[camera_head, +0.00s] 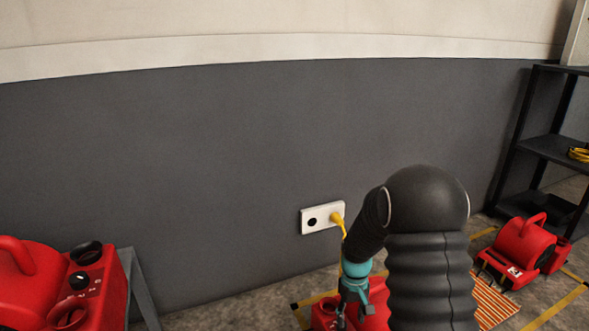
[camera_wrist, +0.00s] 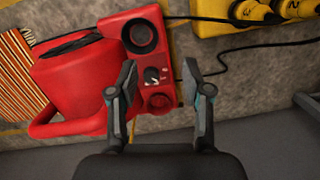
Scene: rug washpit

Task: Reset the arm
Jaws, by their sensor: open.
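My arm rises at the lower right of the head view, bent over, with its wrist pointing down. My gripper (camera_head: 351,315) hangs low in front of the grey wall, partly cut by the frame's lower edge. In the wrist view my gripper (camera_wrist: 162,88) is open, its two dark fingers apart with nothing held between them. A red machine (camera_wrist: 90,75) with a handle, a dark round port and a knob lies beyond the left finger. In the head view a red machine (camera_head: 376,300) is mostly hidden behind my arm.
A white wall socket (camera_head: 312,219) holds a yellow plug (camera_head: 337,218). Another red machine (camera_head: 95,290) stands at left by a grey support. One more (camera_head: 520,252) is at right near a black shelf (camera_head: 550,148). Yellow boxes (camera_wrist: 245,12) with black cable lie at the top of the wrist view.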

